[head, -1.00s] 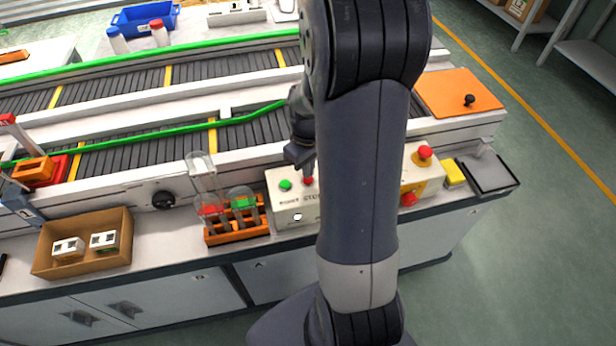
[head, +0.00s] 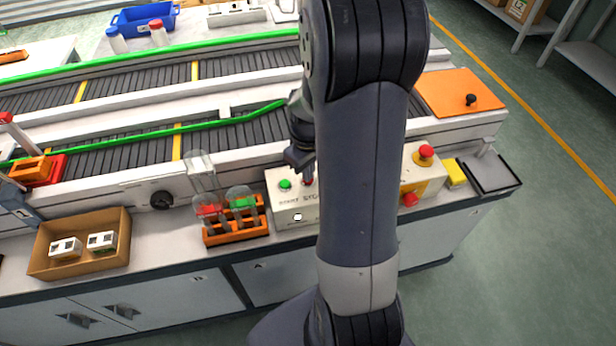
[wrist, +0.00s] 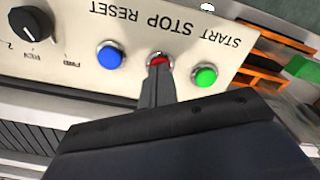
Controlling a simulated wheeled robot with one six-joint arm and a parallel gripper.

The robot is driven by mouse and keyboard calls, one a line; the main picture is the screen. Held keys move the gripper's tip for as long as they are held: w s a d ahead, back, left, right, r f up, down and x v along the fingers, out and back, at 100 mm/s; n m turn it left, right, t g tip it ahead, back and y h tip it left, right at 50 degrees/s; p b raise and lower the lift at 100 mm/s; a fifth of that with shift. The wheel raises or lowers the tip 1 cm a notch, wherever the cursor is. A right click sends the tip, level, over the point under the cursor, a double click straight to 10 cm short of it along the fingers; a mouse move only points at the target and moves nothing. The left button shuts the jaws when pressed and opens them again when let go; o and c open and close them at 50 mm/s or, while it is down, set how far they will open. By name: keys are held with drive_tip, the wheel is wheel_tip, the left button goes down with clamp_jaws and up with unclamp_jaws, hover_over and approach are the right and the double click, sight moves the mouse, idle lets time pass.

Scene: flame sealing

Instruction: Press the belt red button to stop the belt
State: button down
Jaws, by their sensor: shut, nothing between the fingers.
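The control box (head: 292,212) stands at the belt's front edge, with START, STOP and RESET labels. Its red STOP button (wrist: 160,60) sits between the green START button (wrist: 204,76) and the blue RESET button (wrist: 110,54) in the wrist view. My gripper (wrist: 157,69) is shut and empty, its tips right at the red button and covering part of it. I cannot tell whether they press it. In the head view my gripper (head: 302,166) is just above the box; the red button (head: 308,182) is partly hidden, and my arm hides the box's right side.
An orange rack (head: 236,232) with flasks stands just left of the box. A cardboard tray (head: 80,263) is further left. A yellow box with a red emergency button (head: 426,152) is to the right. The belt (head: 130,84) with yellow stripes runs behind. A black dial (wrist: 30,23) is beside RESET.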

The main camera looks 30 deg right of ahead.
wheel_tip(320, 180, up, 8)
drive_tip(key=p, duration=0.6)
drive_tip(key=shift+f, duration=0.1)
idle(0.5)
